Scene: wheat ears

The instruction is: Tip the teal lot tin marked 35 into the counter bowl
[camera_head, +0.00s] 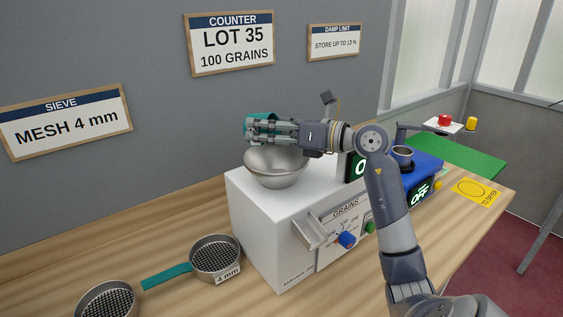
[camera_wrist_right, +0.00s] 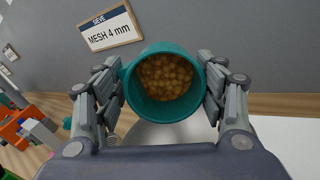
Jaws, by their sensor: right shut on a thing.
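The teal lot tin (camera_head: 259,118) is held above the metal counter bowl (camera_head: 275,167) on top of the white grain counter (camera_head: 290,204). My right gripper (camera_head: 258,129) is shut on the tin, with a finger on each side of it. In the right wrist view the tin (camera_wrist_right: 128,80) shows its open mouth, with golden grains (camera_wrist_right: 165,76) inside. The tin's mark cannot be read. A pale curved surface shows below the tin in the right wrist view. My left gripper is not in view.
A sieve marked 4 mm (camera_head: 215,255) with a teal handle and another sieve (camera_head: 108,301) lie on the wooden table at the front left. A blue device (camera_head: 425,168) with an OFF display stands right of the counter. A yellow mat (camera_head: 473,192) lies at the right.

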